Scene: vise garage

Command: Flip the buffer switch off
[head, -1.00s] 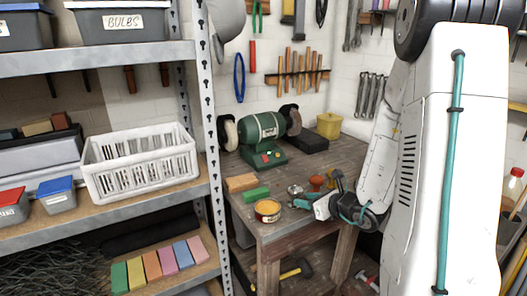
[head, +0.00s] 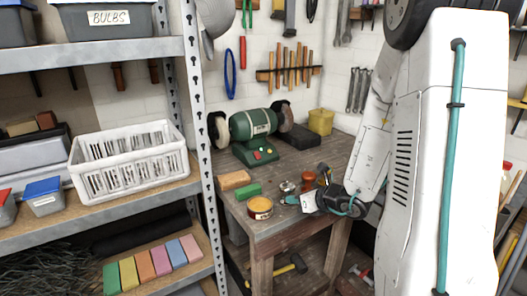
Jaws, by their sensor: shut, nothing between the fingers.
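The green bench buffer (head: 252,124) stands at the back of the wooden workbench (head: 285,217), with a pale wheel at its left and a dark wheel at its right. Its base (head: 257,152) carries small red and yellow controls on the front; which way the switch is set is too small to tell. My gripper (head: 288,200) is over the front of the bench, pointing left, to the front right of the buffer and apart from it. It is shut and empty, and its fingertips are near the open tin.
An orange-red object (head: 309,180) stands behind my gripper. A yellow box (head: 320,121) is at the back. A metal shelf post (head: 204,150) rises close left.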

